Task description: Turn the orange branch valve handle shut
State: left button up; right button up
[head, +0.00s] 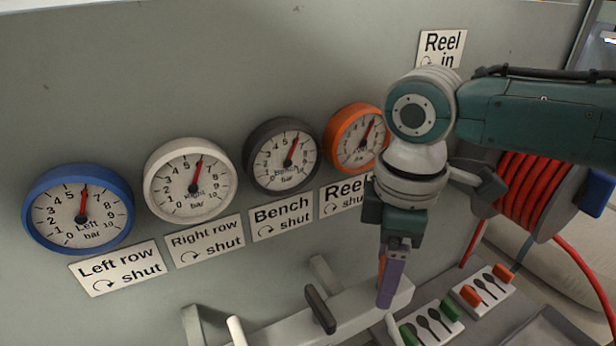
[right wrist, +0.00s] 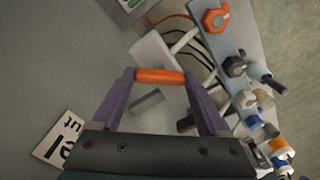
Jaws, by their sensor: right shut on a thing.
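The orange branch valve handle (right wrist: 160,76) shows in the right wrist view as a short bar lying crosswise between two purple fingers. My right gripper (right wrist: 158,80) is shut on it, with a fingertip at each end. In the head view my right gripper (head: 391,285) points down at the right end of the pale manifold (head: 355,310), and only an orange sliver of the handle (head: 382,268) shows beside the purple finger. The sign "Reel shut" (head: 342,198) is partly hidden behind my right wrist. My left gripper is not in view.
Left of the gripper stand a black handle (head: 320,309) and a white handle (head: 236,331). Blue, white, black and orange gauges line the panel, the orange gauge (head: 340,138) partly covered by my arm. A red hose reel (head: 530,195) and spoon trays (head: 433,322) are at right.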

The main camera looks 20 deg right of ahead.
jog(key=m+p, duration=0.2)
jog(key=m, duration=0.1)
jog(key=m+p, duration=0.1)
jog(key=shift+a+r+m, duration=0.15)
jog(key=shift+r+m, duration=0.1)
jog(key=shift+m, duration=0.05)
jog(key=shift+f+m+p, duration=0.1)
jog(key=shift+m+p, duration=0.9)
jog(key=shift+m, duration=0.2)
jog(key=shift+f+m+p, duration=0.1)
jog(key=shift+m+p, duration=0.5)
jog(key=shift+m, duration=0.8)
jog(key=o, duration=1.2)
jog(key=shift+o, duration=0.2)
